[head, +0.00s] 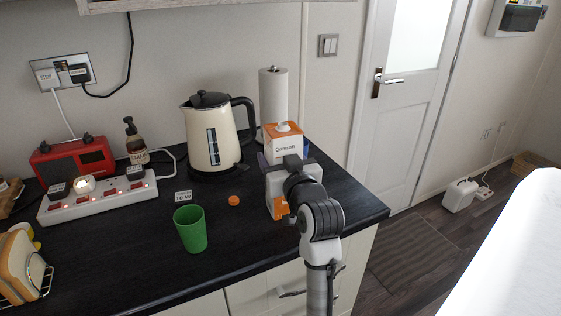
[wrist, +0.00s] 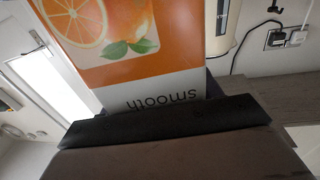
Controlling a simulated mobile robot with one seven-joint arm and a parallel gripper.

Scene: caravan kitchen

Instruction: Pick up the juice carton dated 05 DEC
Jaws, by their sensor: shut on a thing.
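The orange and white juice carton (head: 283,146) stands upright near the right end of the dark worktop, with a white spout on top. My gripper (head: 283,170) is shut on it at mid-height, coming from the front. In the wrist view the carton (wrist: 110,30) fills the space beyond my gripper (wrist: 168,120), upside down, with an orange picture and the word "smooth". No date can be read on the faces in view. My gripper and arm hide part of its front. I cannot tell whether its base touches the worktop.
An orange cap (head: 234,200) and a green cup (head: 190,229) are left of the carton. A cream kettle (head: 209,140) and a paper towel roll (head: 273,95) stand behind. A power strip (head: 97,198) and red radio (head: 72,158) are further left. The worktop's right edge (head: 385,212) is close.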

